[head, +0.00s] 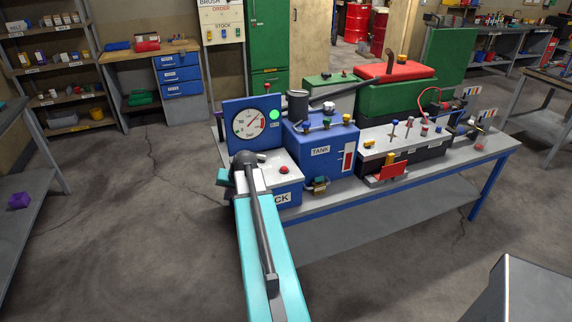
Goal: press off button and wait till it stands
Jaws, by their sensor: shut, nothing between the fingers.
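A red button (283,170) sits on the pale top of a low blue box (289,198), whose label shows only "CK" past my arm. Behind it stands a blue panel with a round white gauge (249,123); its red needle points to the upper right. A green lamp (274,114) beside the gauge looks lit. My gripper (243,160) is shut and empty, in front of the gauge panel and left of the red button, apart from it in the picture. Its fingertips are hard to make out, and my arm hides the left part of the box.
A blue box labelled TANK (321,150) with several knobs stands right of the button. Further right are a grey box with small levers (405,150) and a green machine with a red top (398,74). All stand on a grey workbench (470,168).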

